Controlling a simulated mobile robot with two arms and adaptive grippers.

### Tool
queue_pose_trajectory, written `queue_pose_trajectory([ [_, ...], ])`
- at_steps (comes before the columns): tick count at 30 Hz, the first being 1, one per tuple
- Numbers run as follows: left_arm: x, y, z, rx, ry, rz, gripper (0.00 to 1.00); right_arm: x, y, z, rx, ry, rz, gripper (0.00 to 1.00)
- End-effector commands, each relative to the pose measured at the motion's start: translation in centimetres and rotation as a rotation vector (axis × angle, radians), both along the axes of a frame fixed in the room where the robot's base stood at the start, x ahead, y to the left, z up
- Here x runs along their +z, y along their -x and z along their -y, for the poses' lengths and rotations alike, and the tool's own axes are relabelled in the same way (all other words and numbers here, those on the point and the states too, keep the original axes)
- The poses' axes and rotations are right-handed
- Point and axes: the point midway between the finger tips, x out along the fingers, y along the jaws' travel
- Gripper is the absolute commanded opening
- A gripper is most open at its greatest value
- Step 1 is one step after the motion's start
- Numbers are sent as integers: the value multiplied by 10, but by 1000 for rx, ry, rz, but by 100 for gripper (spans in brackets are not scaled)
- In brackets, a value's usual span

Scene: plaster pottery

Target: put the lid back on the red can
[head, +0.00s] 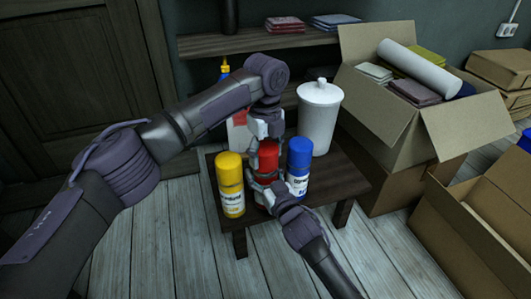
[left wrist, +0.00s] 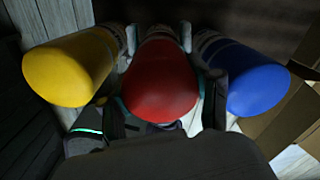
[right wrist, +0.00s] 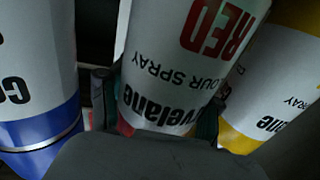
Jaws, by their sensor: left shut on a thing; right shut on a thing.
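The red can (right wrist: 170,75) stands on the low dark table (head: 345,178) between the yellow can (head: 230,185) and the blue can (head: 299,165). Its red lid (head: 267,155) is at the can's top and fills the middle of the left wrist view (left wrist: 160,80). My left gripper (head: 266,137) comes down from above and is shut on the lid. My right gripper (head: 262,185) comes in from the front and is shut on the can's body. The grippers hide the joint between lid and can, so I cannot tell if the lid is seated.
A white lidded jar (head: 320,118) stands behind the blue can. A bottle with a yellow nozzle (head: 225,68) is at the back. An open filled box (head: 385,125) and an empty box (head: 455,235) are at the right. The yellow and blue cans stand close beside my grippers.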

Motion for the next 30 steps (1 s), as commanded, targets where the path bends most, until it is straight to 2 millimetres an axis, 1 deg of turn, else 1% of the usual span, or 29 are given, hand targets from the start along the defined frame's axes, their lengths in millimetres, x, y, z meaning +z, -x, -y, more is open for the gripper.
queue_pose_trajectory([
  [21,-13,0,0,0,0,0,44,0,0,0,0,0,-1,0],
  [22,-13,0,0,0,0,0,64,0,0,0,0,0,-1,0],
  [27,-13,0,0,0,0,0,91,0,0,0,0,0,-1,0],
  [30,-13,0,0,0,0,0,91,0,0,0,0,0,-1,0],
])
